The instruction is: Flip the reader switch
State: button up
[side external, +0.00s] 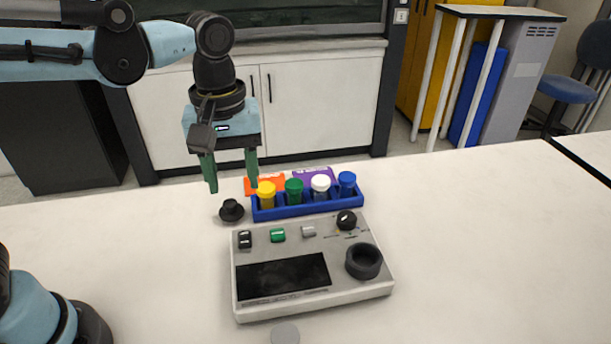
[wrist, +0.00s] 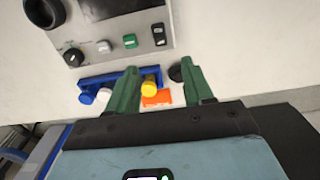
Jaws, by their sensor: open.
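The reader (side external: 312,265) is a light grey box on the white table, with a dark screen and a round dark well. Along its back edge sit a black rocker switch (side external: 245,239), a green button, a grey button and a black knob. In the wrist view the reader (wrist: 125,50) is at the top, with the black switch (wrist: 159,35) at its right end. My gripper (side external: 233,188) has green fingers and is open and empty, pointing down above the table behind the reader. It is apart from the switch. In the wrist view, its fingers (wrist: 164,72) stand apart.
A blue rack (side external: 308,207) with yellow, green, white and blue capped vials stands behind the reader. A small black object (side external: 231,211) is left of it. Orange and purple pieces (side external: 264,184) lie behind. A grey disc (side external: 285,333) lies in front. The table's right side is clear.

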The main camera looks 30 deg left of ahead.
aim_at(245, 237)
notch_tip(245, 237, down, 12)
jog(key=shift+f, duration=0.1)
dwell(0.6)
grip_shut()
jog(key=shift+s+d+t+y, duration=0.1)
jog(key=shift+t+y, duration=0.2)
dwell(0.4)
grip_release()
jog(key=shift+r, duration=0.2)
